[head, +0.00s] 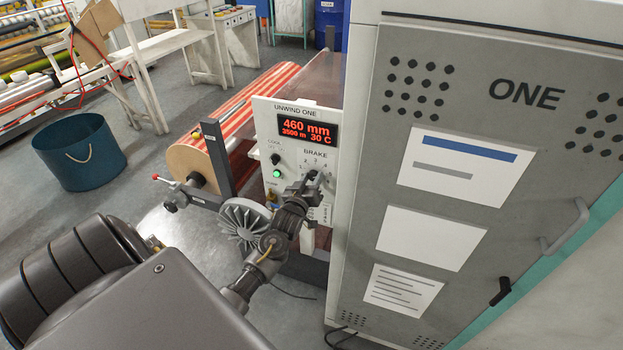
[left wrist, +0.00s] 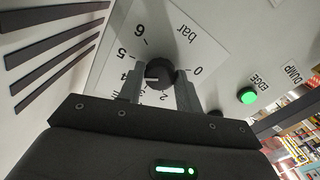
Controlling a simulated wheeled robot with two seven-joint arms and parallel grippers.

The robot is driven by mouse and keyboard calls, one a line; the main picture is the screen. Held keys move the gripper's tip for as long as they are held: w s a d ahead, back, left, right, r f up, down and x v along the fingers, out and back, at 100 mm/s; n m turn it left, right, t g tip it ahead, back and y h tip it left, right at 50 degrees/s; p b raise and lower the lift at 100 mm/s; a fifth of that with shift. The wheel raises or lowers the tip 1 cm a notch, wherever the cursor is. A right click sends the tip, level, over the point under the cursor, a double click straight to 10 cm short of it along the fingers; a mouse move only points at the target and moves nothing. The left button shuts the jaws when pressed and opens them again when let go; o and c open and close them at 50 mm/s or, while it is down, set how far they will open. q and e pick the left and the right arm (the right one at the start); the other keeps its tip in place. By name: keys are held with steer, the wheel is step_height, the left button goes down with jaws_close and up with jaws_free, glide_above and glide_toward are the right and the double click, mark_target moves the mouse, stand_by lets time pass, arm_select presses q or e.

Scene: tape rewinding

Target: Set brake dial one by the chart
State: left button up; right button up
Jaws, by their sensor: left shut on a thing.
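The brake dial is a round black knob on the white UNWIND ONE panel (head: 262,124), under the word BRAKE. In the left wrist view the dial (left wrist: 160,70) sits on a white scale plate (left wrist: 186,46) marked 0 to 6 and bar. A pale line on the knob appears to point towards the 4. My left gripper (head: 312,180) covers most of the dial in the head view; its two fingers (left wrist: 160,88) are shut on the knob's sides. A red display (head: 307,130) reads 460 mm, 3500 m, 30 C. No brake chart is readable. My right gripper is out of view.
A green-lit button (head: 277,174) is on the panel's left side. A striped roll (head: 250,115) lies behind the panel. The grey ONE cabinet (head: 400,190), with several unreadable sheets, stands close on the right. A blue bin (head: 80,155) stands on the floor at left.

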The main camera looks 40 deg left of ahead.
arm_select(q)
steer(key=n+p, duration=0.1)
steer(key=n, duration=0.4)
steer(key=shift+r+n, duration=0.1)
steer(key=shift+n, duration=0.3)
steer(key=n+p, duration=0.1)
steer(key=n, duration=0.4)
steer(key=shift+n, duration=0.4)
steer(key=o, duration=1)
steer(key=shift+b+v, duration=0.8)
steer(key=shift+v, duration=4.6)
